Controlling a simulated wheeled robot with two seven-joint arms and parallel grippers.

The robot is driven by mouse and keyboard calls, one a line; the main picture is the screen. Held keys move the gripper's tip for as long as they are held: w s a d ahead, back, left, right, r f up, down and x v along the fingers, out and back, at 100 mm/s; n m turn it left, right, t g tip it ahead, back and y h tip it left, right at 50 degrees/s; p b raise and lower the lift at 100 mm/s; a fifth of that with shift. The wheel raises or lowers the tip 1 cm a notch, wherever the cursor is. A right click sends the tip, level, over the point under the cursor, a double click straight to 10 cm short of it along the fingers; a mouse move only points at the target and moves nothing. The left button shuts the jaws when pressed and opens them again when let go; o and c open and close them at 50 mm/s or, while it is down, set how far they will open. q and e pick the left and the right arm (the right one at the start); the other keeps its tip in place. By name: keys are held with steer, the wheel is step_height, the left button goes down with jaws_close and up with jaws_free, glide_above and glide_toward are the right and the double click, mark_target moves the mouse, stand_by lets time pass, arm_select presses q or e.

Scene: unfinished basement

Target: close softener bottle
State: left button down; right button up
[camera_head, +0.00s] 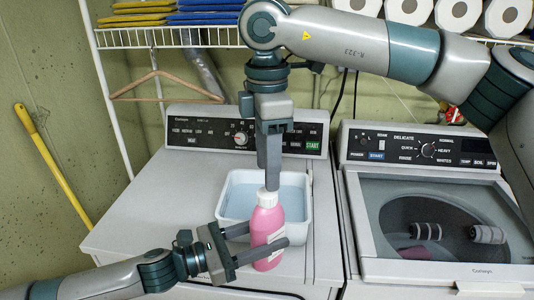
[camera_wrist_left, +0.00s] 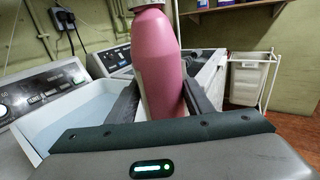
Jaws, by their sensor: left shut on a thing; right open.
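The pink softener bottle (camera_head: 267,224) stands upright in front of the white tub on the left machine. My left gripper (camera_head: 262,240) is shut around the bottle's body from the left. In the left wrist view the bottle (camera_wrist_left: 157,60) rises between the two fingers, and its top is cut off by the frame edge. My right gripper (camera_head: 271,184) points straight down over the cap, with its fingertips close to it. I cannot tell whether they touch it.
The white tub (camera_head: 230,204) of pale blue liquid is just behind the bottle. A wire shelf (camera_head: 150,38) with folded towels and paper rolls hangs above. The left machine's top (camera_head: 150,212) is clear at left.

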steer(key=n, duration=0.5)
steer(key=shift+r+n, duration=0.2)
steer(key=shift+n, duration=0.1)
steer(key=n, duration=0.4)
steer(key=shift+r, duration=0.1)
steer(key=n, duration=0.6)
steer(key=shift+r, duration=0.15)
steer(key=n, duration=0.4)
steer(key=shift+r, duration=0.1)
steer(key=n, duration=0.4)
steer(key=shift+r+n, duration=0.1)
steer(key=shift+n, duration=0.2)
steer(key=n, duration=0.5)
steer(key=shift+r+n, duration=0.15)
steer(key=shift+n, duration=0.25)
steer(key=n, duration=0.5)
steer(key=shift+r+n, duration=0.15)
steer(key=shift+n, duration=0.15)
steer(key=n, duration=0.5)
steer(key=shift+r, duration=0.15)
